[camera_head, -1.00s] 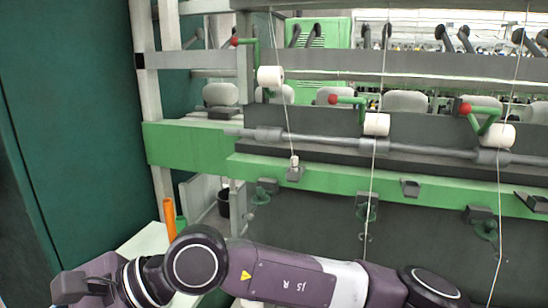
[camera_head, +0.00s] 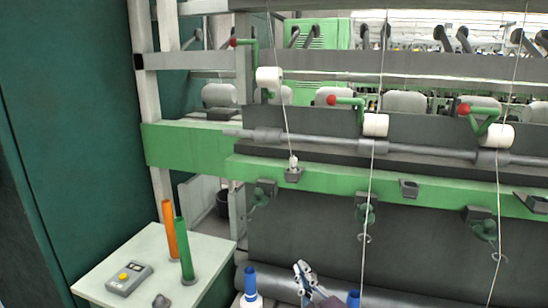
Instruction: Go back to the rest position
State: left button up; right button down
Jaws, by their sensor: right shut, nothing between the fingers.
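My right gripper (camera_head: 301,269) shows at the bottom edge, just right of the middle. Its narrow fingers point up and are shut with nothing between them. A bit of my purple arm shows beside it, and the rest is below the frame. It is in front of the green and grey spinning frame (camera_head: 330,181), well below the thread rollers. My left gripper is not in view.
A pale table (camera_head: 150,247) at lower left holds an orange tube (camera_head: 169,230), a green tube (camera_head: 184,250) and a grey box with a yellow button (camera_head: 128,279). Blue-topped bobbins (camera_head: 250,281) (camera_head: 354,298) flank my gripper. White threads hang down the frame.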

jog(key=s+d+f+m+g+h, duration=0.2)
jog(key=s+d+f+m+g, duration=0.25)
jog(key=f, duration=0.75)
jog(key=s+d+f+m+g, duration=0.1)
jog(key=s+d+f+g, duration=0.2)
jog(key=s+f, duration=0.35)
jog(key=s+d+f+m+g, duration=0.1)
jog(key=s+d+f+g, duration=0.25)
jog(key=s, duration=0.65)
jog(key=s+d+f+m+g, duration=0.25)
jog(key=s+f, duration=0.35)
jog(key=s, duration=0.3)
notch_tip(320, 180, down, 28)
jog(key=s+n+g, duration=0.1)
jog(key=s, duration=0.1)
jog(key=s+d+f, duration=0.2)
jog(key=s+f, duration=0.5)
jog(key=s, duration=0.1)
jog(key=s+d+f+g+h, duration=0.1)
jog(key=s+f, duration=0.6)
jog(key=s, duration=0.1)
jog(key=shift+s+d+f, duration=0.3)
jog(key=shift+s+d, duration=0.05)
jog(key=shift+d, duration=0.05)
